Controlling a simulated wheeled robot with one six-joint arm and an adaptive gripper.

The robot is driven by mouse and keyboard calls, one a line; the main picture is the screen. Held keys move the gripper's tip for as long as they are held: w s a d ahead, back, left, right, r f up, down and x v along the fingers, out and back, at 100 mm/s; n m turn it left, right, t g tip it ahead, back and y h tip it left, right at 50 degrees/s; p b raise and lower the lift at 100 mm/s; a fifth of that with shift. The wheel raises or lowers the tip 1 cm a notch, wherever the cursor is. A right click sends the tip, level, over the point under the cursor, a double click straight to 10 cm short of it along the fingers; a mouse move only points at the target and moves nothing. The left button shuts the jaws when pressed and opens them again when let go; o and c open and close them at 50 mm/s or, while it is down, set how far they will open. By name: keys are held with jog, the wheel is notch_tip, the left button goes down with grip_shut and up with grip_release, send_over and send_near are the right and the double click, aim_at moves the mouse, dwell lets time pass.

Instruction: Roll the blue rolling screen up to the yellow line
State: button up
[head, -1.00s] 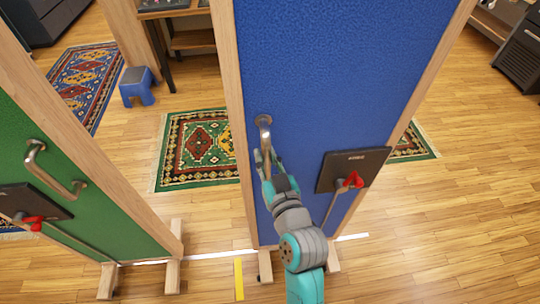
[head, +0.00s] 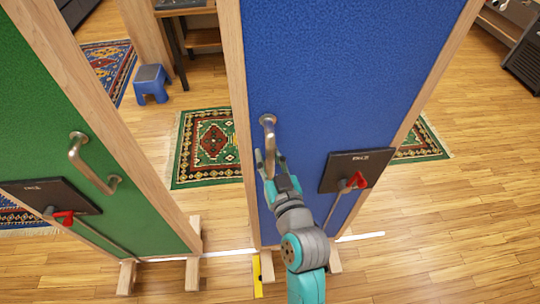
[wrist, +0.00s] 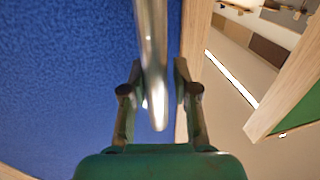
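The blue rolling screen (head: 325,65) stands upright in its wooden frame on low feet (head: 267,266); it also fills the left of the wrist view (wrist: 65,80). Its metal handle (head: 268,123) is near its left edge. My gripper (head: 269,162) is at the handle's lower part. The yellow line (head: 257,278) is on the floor just left of the blue screen's near left foot, a narrow gap apart.
A green screen (head: 50,110) stands to the left, its feet (head: 193,265) left of the yellow line. A white floor line (head: 228,253) runs under both screens. A patterned rug (head: 208,150) and blue stool (head: 151,85) are behind. The floor at right is clear.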

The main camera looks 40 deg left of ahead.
jog(key=shift+o, duration=1.2)
jog(key=shift+s+a, duration=0.15)
jog(key=shift+a, duration=0.05)
jog(key=shift+d, duration=0.2)
jog(key=shift+s+d, duration=0.1)
jog(key=shift+d, duration=0.2)
jog(key=v, duration=1.1)
jog(key=shift+d, duration=0.1)
